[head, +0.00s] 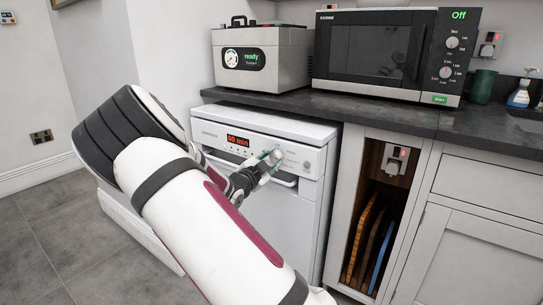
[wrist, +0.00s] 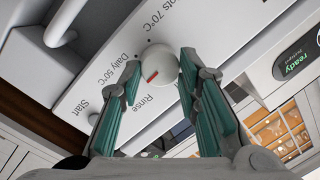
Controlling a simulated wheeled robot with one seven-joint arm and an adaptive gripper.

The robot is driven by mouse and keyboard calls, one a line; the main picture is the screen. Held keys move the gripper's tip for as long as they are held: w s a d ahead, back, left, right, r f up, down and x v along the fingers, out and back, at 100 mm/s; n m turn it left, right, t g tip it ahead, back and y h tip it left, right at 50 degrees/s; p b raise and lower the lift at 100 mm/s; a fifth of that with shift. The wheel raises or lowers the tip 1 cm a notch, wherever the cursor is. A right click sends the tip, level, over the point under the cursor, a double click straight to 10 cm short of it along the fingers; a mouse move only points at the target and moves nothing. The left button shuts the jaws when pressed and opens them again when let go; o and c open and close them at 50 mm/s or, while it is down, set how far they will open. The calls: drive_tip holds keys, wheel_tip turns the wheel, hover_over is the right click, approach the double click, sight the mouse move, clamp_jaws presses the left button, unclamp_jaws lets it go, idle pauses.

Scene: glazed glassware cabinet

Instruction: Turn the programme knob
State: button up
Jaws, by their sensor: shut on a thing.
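The white dishwasher (head: 262,215) stands under the dark worktop. A lit red display (head: 238,140) on its front panel seems to read 60 min. In the wrist view, the round, pale programme knob (wrist: 158,62) has a red mark pointing lower left, toward the area between the "Daily 50°C" and "Rinse" labels. "Pots 70°C" and "Start" are also printed on the panel (wrist: 95,95). My gripper (wrist: 158,82) has its green-padded fingers on either side of the knob and is shut on it. In the head view my gripper (head: 269,164) is at the panel and mostly hides the knob.
A silver box (head: 262,62) with a "ready" display and a microwave (head: 383,55) showing "Off" stand on the worktop (head: 400,108). An open niche with upright boards (head: 362,240) is right of the dishwasher. The floor at left (head: 40,220) is clear.

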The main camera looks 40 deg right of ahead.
drive_tip(key=n+p, duration=0.1)
drive_tip(key=p, duration=0.1)
drive_tip(key=n+p, duration=0.1)
drive_tip(key=n, duration=0.1)
drive_tip(key=n+p, duration=0.2)
drive_tip(key=shift+r+g+y+p, duration=0.25)
drive_tip(key=shift+g+y+p, duration=0.05)
drive_tip(key=shift+p, duration=0.05)
drive_tip(key=n+p, duration=0.2)
drive_tip(key=n, duration=0.1)
drive_tip(key=shift+w+n+g+p, duration=0.1)
drive_tip(key=shift+n+g+p, duration=0.2)
drive_tip(key=n+p, duration=0.2)
drive_tip(key=n, duration=0.2)
drive_tip(key=shift+w+a+f+g, duration=0.1)
drive_tip(key=shift+g, duration=0.3)
drive_tip(key=shift+w+n+g+p, duration=0.1)
drive_tip(key=shift+n+g+p, duration=0.2)
drive_tip(key=shift+n, duration=1.5)
drive_tip(key=o, duration=1.1)
drive_tip(key=shift+o, duration=0.2)
